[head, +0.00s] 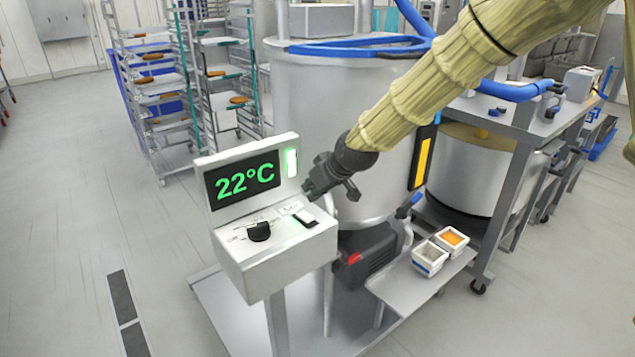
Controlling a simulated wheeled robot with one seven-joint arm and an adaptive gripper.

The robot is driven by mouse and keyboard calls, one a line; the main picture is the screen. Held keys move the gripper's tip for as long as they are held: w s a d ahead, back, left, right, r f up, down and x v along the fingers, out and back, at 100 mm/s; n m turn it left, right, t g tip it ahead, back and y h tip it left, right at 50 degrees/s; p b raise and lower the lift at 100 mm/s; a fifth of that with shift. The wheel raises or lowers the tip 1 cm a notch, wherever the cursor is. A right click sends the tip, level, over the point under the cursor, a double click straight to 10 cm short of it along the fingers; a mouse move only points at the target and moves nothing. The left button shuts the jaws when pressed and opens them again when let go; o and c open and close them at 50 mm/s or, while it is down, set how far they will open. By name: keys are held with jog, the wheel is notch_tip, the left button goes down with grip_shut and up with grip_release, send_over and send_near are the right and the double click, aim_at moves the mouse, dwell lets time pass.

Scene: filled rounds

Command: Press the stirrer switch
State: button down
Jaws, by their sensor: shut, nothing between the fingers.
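A white control box (285,258) stands on a post at the middle of the head view. On its sloped top are a black dial (259,231) at the left and a small black-and-white rocker switch (307,219) at the right, which looks like the stirrer switch. The label by it is too small to read. My gripper (309,190) is shut and empty. In the picture it shows just above the rocker switch, in front of the large steel vessel; I cannot see contact between them.
The upright display (243,181) reads 22°C in green, with a lit green bar (292,162) beside it. A large steel vessel (310,95) stands behind the box. A small shelf (400,287) holds two small containers at the right. Open floor lies left.

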aim_at(301, 213)
jog(key=p+x, duration=0.1)
jog(key=x, duration=0.2)
notch_tip(301, 213, down, 3)
jog(key=shift+r+p, duration=0.15)
jog(key=shift+p, duration=0.5)
jog(key=shift+f, duration=0.75)
